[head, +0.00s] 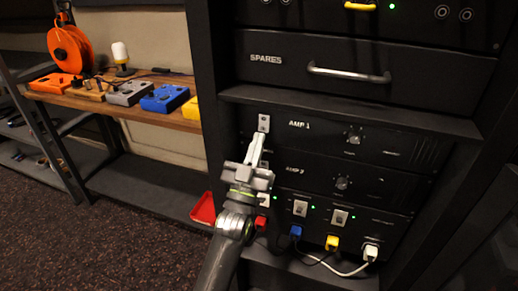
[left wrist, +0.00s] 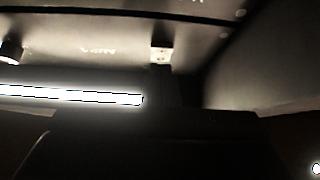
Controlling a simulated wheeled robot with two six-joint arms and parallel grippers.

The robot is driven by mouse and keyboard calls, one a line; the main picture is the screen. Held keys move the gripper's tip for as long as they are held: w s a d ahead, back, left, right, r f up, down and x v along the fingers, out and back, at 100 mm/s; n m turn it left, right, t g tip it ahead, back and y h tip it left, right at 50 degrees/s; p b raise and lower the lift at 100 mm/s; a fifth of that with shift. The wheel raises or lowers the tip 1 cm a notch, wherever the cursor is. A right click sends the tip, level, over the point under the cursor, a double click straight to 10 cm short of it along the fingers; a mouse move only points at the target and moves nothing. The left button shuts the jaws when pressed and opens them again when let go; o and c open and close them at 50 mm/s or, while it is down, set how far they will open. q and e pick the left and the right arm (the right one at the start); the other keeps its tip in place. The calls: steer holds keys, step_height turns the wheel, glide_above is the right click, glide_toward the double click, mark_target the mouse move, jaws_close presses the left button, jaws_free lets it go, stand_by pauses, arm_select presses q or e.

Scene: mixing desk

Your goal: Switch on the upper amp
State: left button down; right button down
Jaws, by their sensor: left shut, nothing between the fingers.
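The upper amp, labelled AMP 1 (head: 330,136), is a black rack unit with a knob at its middle right. Its small pale switch plate (head: 263,123) is at the left end of the panel. No lit lamp shows on this amp. My left gripper (head: 261,136) is shut and empty, with its fingertips just below the switch plate; I cannot tell whether they touch it. In the left wrist view the panel appears upside down, with the switch plate (left wrist: 161,55) at top centre. The fingers are not clear there. My right gripper is out of view.
AMP 2 (head: 320,180) is directly below. Under it, a unit (head: 318,217) has rocker switches, green lamps and coloured plugs. A SPARES drawer (head: 300,55) with a protruding handle is above. A wooden shelf (head: 150,112) with coloured boxes stands left. A red tray (head: 203,208) is low beside the rack.

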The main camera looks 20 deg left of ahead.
arm_select(q)
steer(key=shift+w, duration=0.65)
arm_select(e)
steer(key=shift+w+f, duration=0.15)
